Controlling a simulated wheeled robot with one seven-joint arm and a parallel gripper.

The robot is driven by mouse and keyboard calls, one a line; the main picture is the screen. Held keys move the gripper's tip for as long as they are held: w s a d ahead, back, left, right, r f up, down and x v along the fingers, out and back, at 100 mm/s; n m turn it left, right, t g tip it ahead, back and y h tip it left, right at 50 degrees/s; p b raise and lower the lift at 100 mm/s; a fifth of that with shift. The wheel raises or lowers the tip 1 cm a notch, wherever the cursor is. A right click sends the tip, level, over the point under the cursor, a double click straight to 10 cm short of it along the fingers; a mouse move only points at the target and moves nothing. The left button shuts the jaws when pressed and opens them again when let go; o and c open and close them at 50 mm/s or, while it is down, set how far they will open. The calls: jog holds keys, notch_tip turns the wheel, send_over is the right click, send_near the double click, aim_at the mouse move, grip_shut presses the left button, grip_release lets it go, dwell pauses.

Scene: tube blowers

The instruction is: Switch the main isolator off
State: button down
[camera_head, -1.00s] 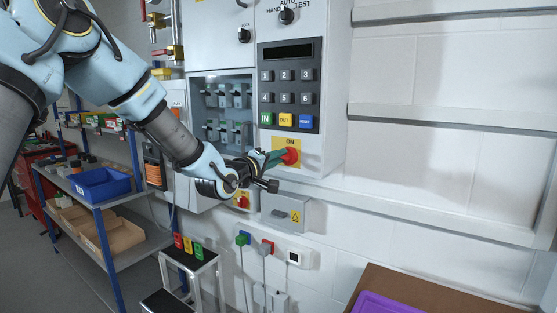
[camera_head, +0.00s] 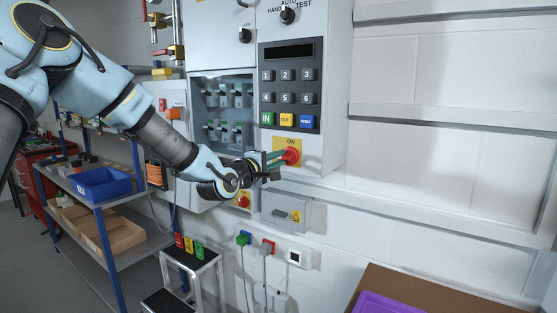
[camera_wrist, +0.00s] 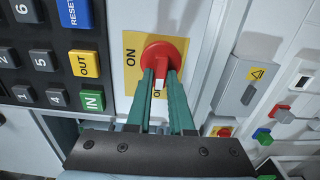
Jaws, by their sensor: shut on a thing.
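The main isolator is a red rotary knob (camera_head: 292,157) on a yellow plate (camera_wrist: 131,45) at the lower front of the grey cabinet. My gripper (camera_head: 284,158) reaches it from the left, and its green fingers are shut on the knob's grip bar. In the wrist view, the fingers (camera_wrist: 160,78) lie on either side of the bar of the red knob (camera_wrist: 160,52). The bar's white end mark points down in that view, toward a label partly hidden between the fingers; only its first letter, "O", reads clearly. The "ON" label is at the picture's left, away from the mark.
A keypad (camera_head: 289,89) sits just above the isolator. An open compartment with switches (camera_head: 226,105) is to its left. A smaller red knob (camera_head: 242,201) and a grey box (camera_head: 287,213) are below. A step stool (camera_head: 189,262) stands on the floor.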

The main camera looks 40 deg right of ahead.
jog(key=c, duration=0.8)
grip_release()
jog(key=b+v, duration=0.2)
jog(key=v, duration=0.8)
jog(key=shift+a+b, duration=0.35)
jog(key=shift+a, duration=0.05)
jog(key=w+a+f+m+t+y, duration=0.1)
jog(key=w+a+f+y, duration=0.3)
jog(key=a, duration=0.4)
jog(key=w+a+f+m+y, duration=0.1)
jog(key=w+a+f+y, duration=0.25)
jog(key=a+f, duration=0.35)
jog(key=w+a+f+m+t+y, duration=0.15)
jog(key=a+f+y, duration=0.25)
jog(key=a, duration=0.5)
jog(key=s+a+f+g+y, duration=0.1)
jog(key=s+a, duration=0.4)
jog(key=a, duration=0.6)
jog(key=s+a+f+g+y, duration=0.1)
jog(key=s+a+g+y, duration=0.3)
jog(key=a, duration=0.8)
jog(key=shift+s+a+m+y, duration=0.3)
jog(key=shift+s+m+y, duration=0.05)
jog(key=shift+s+m, duration=0.1)
